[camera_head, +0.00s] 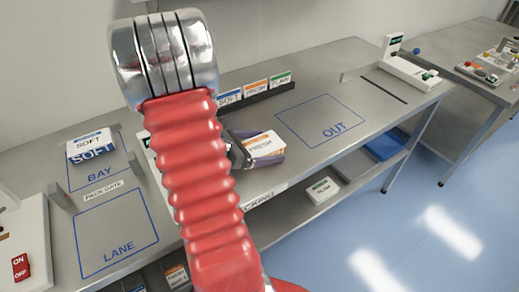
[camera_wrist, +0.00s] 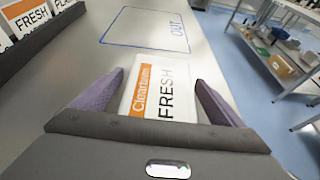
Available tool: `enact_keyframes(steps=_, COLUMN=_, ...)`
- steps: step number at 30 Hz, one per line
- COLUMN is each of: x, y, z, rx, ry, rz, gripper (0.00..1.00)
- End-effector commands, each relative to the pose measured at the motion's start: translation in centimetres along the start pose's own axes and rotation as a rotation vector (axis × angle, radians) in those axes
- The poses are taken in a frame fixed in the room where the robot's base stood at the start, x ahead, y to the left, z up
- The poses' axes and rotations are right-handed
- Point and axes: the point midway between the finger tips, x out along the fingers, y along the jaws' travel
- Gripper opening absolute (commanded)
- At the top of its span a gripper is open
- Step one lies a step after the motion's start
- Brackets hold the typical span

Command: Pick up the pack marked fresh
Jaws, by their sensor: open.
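The pack marked FRESH is white with an orange band; in the wrist view the pack (camera_wrist: 162,88) lies between my gripper's two purple fingers (camera_wrist: 158,82), its label facing the camera. The fingers are open, one on each side; small gaps seem to show beside the pack. In the head view the pack (camera_head: 265,146) is at the bench's front part, left of and nearer than the OUT outline. My gripper (camera_head: 249,143) is around it there, partly hidden by my red arm. Whether its underside rests on the bench is hidden.
A rack (camera_head: 262,98) with SOFT, FRESH and PLAIN labels stands behind. A SOFT pack (camera_head: 90,147) sits at the BAY outline. The OUT (camera_head: 312,107) and LANE (camera_head: 112,222) outlines look empty.

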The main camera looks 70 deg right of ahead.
Motion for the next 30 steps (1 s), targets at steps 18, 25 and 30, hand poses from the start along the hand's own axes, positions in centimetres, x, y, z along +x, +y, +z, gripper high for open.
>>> enact_keyframes(steps=18, x=-0.07, y=0.02, z=-0.02, rx=-0.001, ry=0.0, rz=0.001, gripper=0.57)
enact_keyframes(steps=25, x=-0.06, y=0.02, z=-0.02, rx=-0.001, ry=0.0, rz=0.001, gripper=0.41)
enact_keyframes(steps=30, x=-0.07, y=0.03, z=0.02, rx=0.0, ry=-0.001, rz=0.001, gripper=0.39)
